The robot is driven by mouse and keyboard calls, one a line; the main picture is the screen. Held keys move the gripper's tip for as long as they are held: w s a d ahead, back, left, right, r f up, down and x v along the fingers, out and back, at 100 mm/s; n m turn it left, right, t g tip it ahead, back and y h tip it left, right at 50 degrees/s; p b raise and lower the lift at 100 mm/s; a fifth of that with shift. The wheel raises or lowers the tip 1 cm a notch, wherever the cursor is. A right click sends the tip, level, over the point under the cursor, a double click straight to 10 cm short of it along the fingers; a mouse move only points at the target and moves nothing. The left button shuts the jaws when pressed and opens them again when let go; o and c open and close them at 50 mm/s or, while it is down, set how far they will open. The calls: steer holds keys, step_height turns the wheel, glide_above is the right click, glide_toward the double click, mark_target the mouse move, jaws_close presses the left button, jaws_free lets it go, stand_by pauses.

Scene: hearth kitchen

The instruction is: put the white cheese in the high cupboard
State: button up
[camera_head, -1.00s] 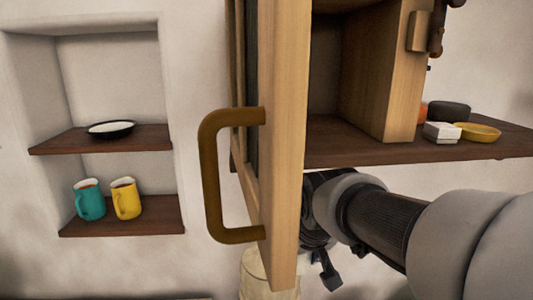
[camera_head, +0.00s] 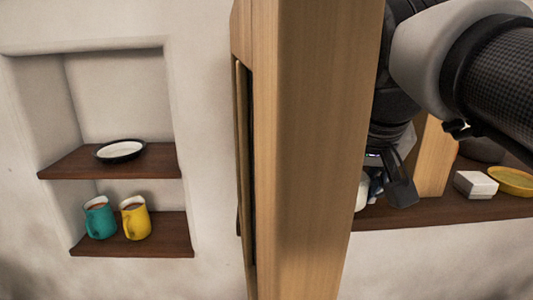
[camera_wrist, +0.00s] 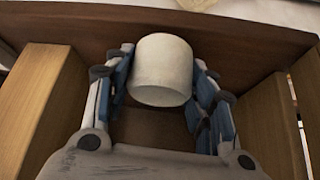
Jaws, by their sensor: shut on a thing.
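The white cheese (camera_wrist: 161,70) is a short white cylinder between the two fingers of my gripper (camera_wrist: 160,85) in the wrist view. My gripper is shut on it. In the head view only a sliver of the cheese (camera_head: 361,195) shows beside the door edge, and the gripper (camera_head: 380,188) is partly hidden. The high cupboard's dark wooden floor (camera_head: 430,210) lies below the gripper. Light wooden side walls stand on both sides in the wrist view. The open cupboard door (camera_head: 315,150) hides much of the cupboard. I cannot tell whether the cheese touches its floor.
A white box (camera_head: 475,184) and a yellow dish (camera_head: 512,181) stand on the board right of the cupboard's side wall (camera_head: 433,160). At left, a wall niche holds a black-rimmed plate (camera_head: 119,151), a teal mug (camera_head: 99,218) and a yellow mug (camera_head: 136,218).

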steer(key=w, duration=0.2)
steer(key=w+d, duration=0.1)
steer(key=w, duration=0.2)
steer(key=w+p, duration=0.1)
steer(key=w, duration=0.1)
steer(key=shift+w+d, duration=0.2)
steer(key=shift+w, duration=0.1)
steer(key=w, duration=0.2)
steer(key=w+f, duration=0.1)
steer(key=shift+w+d+p, duration=0.2)
steer(key=shift+d+p, duration=0.05)
steer(key=shift+p, duration=0.1)
steer(key=shift+w+f, duration=0.15)
steer(key=shift+f, duration=0.25)
steer(key=shift+s+r, duration=0.1)
steer(key=shift+s, duration=0.25)
steer(key=shift+f, duration=0.2)
steer(key=o, duration=1.2)
steer(key=shift+w, duration=0.1)
steer(key=shift+c, duration=0.2)
steer(key=shift+r, duration=0.1)
